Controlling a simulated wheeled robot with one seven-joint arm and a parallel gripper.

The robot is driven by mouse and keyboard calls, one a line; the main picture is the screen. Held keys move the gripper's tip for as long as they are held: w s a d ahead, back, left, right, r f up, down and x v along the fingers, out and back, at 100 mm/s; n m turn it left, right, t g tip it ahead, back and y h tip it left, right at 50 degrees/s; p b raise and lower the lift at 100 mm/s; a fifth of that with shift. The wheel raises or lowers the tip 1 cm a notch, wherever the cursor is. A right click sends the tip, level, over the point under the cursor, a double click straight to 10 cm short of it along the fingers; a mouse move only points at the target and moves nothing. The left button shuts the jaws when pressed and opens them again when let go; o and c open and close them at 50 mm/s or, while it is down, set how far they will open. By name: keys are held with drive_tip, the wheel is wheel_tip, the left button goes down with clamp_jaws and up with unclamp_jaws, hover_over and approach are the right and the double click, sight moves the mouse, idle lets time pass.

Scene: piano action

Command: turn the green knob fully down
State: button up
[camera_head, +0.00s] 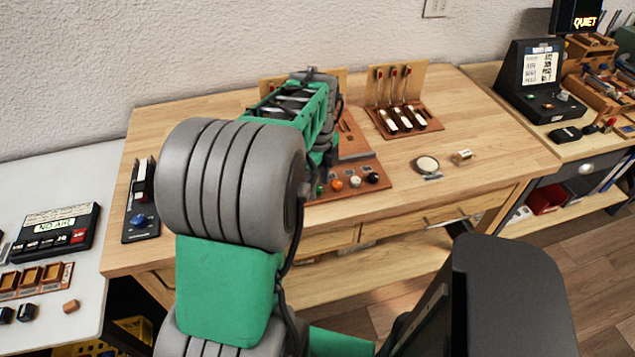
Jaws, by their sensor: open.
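A small green knob (320,190) sits at the left end of a row of coloured knobs on the brown wooden panel (385,186) on the workbench. My arm's grey and green links pass just left of it and cover the left part of that panel. I cannot make out a pointer on the knob, so its setting cannot be told. My gripper is not visible; the far end of my arm is over the bench, and its fingers are hidden behind the arm's links.
Next to the green knob are orange (337,186), white (355,181) and dark (373,178) knobs. A lever board (425,124) stands behind, right. A round white disc (427,164) and wooden block (462,157) lie right. A black blue-knobbed device (140,235) is left. The bench's right side is mostly clear.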

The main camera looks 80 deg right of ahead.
drive_tip(key=shift+f, duration=0.25)
drive_tip(key=shift+c, duration=0.5)
clamp_jaws()
